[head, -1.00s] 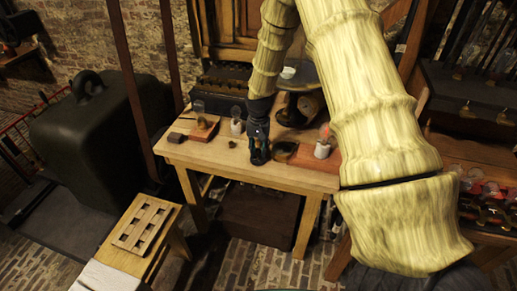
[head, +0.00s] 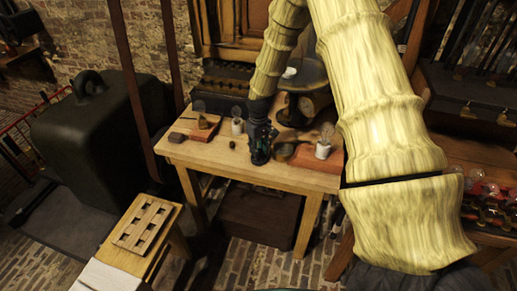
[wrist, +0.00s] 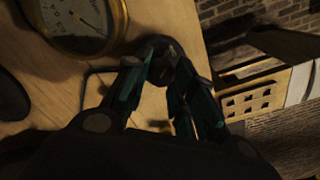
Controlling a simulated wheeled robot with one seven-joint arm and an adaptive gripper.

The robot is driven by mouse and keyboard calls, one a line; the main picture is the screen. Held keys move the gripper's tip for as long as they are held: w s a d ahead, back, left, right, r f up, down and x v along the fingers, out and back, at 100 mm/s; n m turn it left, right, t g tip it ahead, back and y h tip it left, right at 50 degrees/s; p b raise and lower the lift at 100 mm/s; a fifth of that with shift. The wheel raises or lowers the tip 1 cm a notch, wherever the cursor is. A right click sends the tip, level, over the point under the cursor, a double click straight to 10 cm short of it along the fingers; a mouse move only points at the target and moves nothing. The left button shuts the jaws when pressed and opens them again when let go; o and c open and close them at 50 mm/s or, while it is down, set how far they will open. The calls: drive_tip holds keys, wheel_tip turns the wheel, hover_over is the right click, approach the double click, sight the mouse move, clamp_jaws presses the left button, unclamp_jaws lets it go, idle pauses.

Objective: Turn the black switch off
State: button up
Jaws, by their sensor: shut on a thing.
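In the wrist view my gripper (wrist: 160,62) points down at the wooden table, its green-edged fingers closed in around a small dark round piece (wrist: 163,43), which looks like the black switch. The fingers and shadow hide much of it, so its lever position cannot be read. In the head view my gripper (head: 261,155) is low over the front middle of the table (head: 215,155), and the switch cannot be made out there.
A brass gauge (wrist: 75,25) lies close beside the fingers. A bulb on a white holder (head: 323,149) stands right on a red base. Another white-based bulb (head: 237,127) and a red block (head: 203,131) stand left. A slotted wooden rack (head: 147,226) is front left.

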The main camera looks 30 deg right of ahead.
drive_tip(key=shift+w+r, duration=0.1)
idle(0.4)
drive_tip(key=o, duration=1)
wheel_tip(320, 180, up, 12)
drive_tip(key=shift+d+f, duration=0.1)
idle(0.5)
